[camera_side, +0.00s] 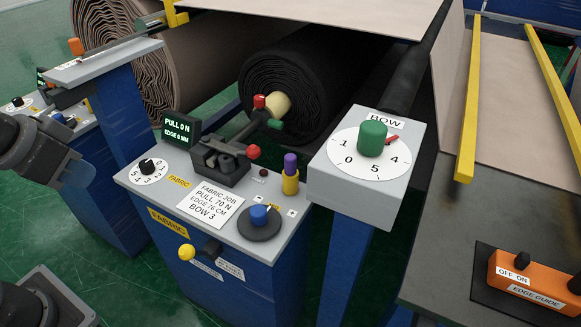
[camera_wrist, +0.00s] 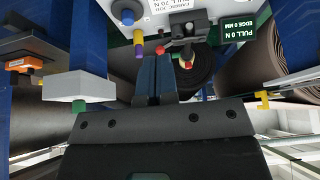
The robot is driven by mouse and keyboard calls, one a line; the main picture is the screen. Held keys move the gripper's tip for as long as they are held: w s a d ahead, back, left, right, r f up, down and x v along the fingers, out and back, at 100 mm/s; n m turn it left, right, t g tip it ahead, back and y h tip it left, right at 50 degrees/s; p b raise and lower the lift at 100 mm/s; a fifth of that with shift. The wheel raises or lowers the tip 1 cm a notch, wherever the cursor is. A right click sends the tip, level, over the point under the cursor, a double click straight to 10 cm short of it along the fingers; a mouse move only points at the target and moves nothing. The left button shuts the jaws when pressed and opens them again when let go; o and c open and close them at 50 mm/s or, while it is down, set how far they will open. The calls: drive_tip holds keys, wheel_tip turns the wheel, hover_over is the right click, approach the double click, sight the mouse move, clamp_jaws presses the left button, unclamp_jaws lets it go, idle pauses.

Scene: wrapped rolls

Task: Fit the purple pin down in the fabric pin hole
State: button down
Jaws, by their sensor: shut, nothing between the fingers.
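The purple pin (camera_side: 290,162) stands upright in a yellow collar (camera_side: 290,183) at the right rear of the grey fabric panel (camera_side: 215,222); much of its purple part shows above the collar. The pin (camera_wrist: 138,50) and collar (camera_wrist: 139,34) also show upside down in the wrist view. I cannot tell how deep the pin sits, and the hole itself is hidden. My gripper (camera_wrist: 158,60) is shut and empty, its fingertips in the wrist view close beside the pin's image; the gap in depth is unclear. I cannot make out the fingertips in the side view.
The panel carries a blue knob (camera_side: 259,215), a numbered dial (camera_side: 147,167), a dark clamp with a red ball (camera_side: 253,152) and a display (camera_side: 181,125) reading PULL 0 N. The BOW box (camera_side: 365,185) with its green knob stands close right. Black roll (camera_side: 285,75) lies behind.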

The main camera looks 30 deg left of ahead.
drive_tip(key=c, duration=1.8)
unclamp_jaws()
drive_tip(key=o, duration=1.1)
